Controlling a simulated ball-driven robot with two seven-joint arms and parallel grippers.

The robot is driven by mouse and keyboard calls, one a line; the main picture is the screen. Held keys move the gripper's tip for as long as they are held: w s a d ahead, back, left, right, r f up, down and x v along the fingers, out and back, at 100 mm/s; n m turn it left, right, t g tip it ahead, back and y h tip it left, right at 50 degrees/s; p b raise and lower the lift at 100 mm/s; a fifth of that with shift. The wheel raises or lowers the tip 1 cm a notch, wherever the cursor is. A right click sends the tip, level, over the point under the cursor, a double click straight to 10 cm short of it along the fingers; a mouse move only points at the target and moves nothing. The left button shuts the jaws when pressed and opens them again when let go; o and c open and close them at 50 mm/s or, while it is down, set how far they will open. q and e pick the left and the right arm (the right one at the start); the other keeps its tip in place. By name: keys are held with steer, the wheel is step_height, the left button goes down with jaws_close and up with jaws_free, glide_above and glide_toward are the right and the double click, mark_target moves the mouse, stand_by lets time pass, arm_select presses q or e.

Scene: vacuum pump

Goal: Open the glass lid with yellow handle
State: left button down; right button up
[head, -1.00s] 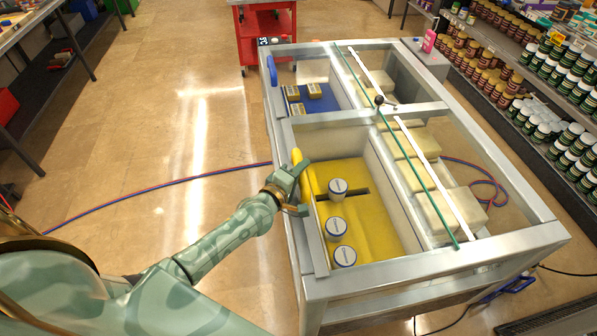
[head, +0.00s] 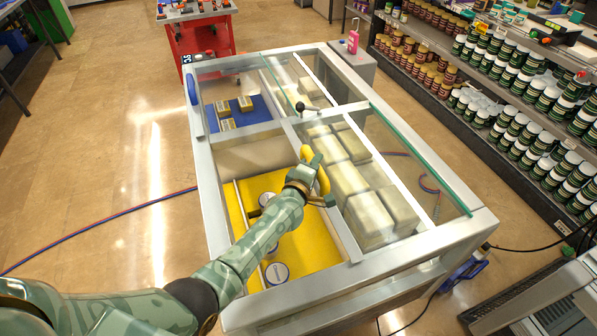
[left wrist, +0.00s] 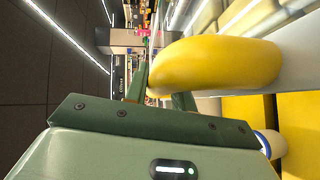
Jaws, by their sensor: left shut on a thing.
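The clear glass lid (head: 405,150) with a green edge lies over the near part of the metal-framed bench, above the pale blocks. Its yellow handle (head: 307,155) is near the middle of the bench. My left gripper (head: 318,178) is shut on this handle, and my arm crosses over the near yellow compartment (head: 312,240), which lies largely uncovered. In the left wrist view the yellow handle (left wrist: 215,65) fills the upper middle, with the dark green fingers (left wrist: 160,92) at its left end; their contact is partly hidden. My right gripper is not in view.
The far glass lid with a blue handle (head: 192,90) covers a blue compartment (head: 245,120) holding yellow-labelled packs. White-capped jars (head: 276,273) stand in the yellow compartment, partly hidden by my arm. A black knob (head: 300,107) stands on the bench. Shelves (head: 500,100) line the right.

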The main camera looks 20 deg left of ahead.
arm_select(q)
steer(key=shift+w+d, duration=0.45)
steer(key=shift+d, duration=0.2)
steer(key=shift+w+d, duration=0.1)
steer(key=c, duration=1.2)
jaws_free()
steer(key=shift+o, duration=0.2)
